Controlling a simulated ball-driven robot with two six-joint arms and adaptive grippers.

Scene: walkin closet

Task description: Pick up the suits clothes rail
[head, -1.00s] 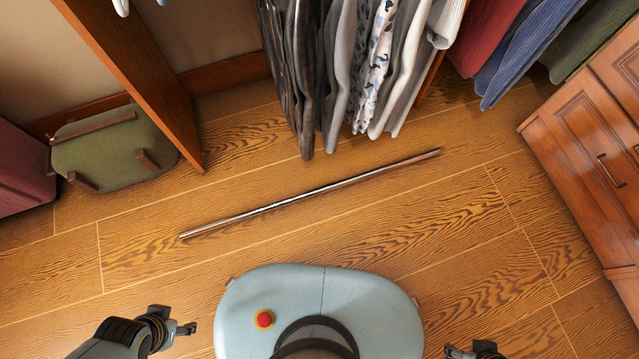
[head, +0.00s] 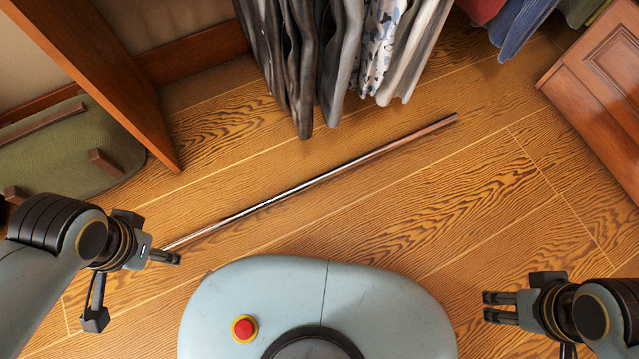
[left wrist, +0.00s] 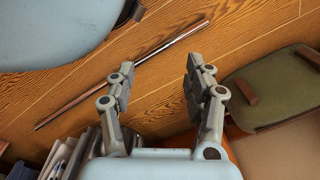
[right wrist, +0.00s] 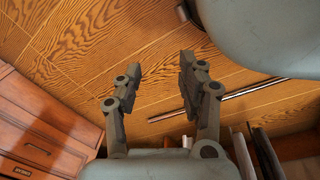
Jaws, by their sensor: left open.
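The clothes rail (head: 310,183), a long thin metal rod, lies slantwise on the wood floor in front of my base. It also shows in the left wrist view (left wrist: 85,98) and the right wrist view (right wrist: 258,89). My left gripper (head: 137,288) is open and empty; in the head view one finger overlaps the rail's near left end, but contact cannot be told. In the left wrist view the rail runs beyond its spread fingers (left wrist: 160,70). My right gripper (head: 486,306) is open and empty, well right of the rail; its parted fingers show in its wrist view (right wrist: 160,72).
Hanging trousers (head: 330,60) hang just behind the rail. A wooden upright panel (head: 110,80) and a green upholstered item (head: 70,150) stand at left. A wooden cabinet (head: 600,90) stands at right.

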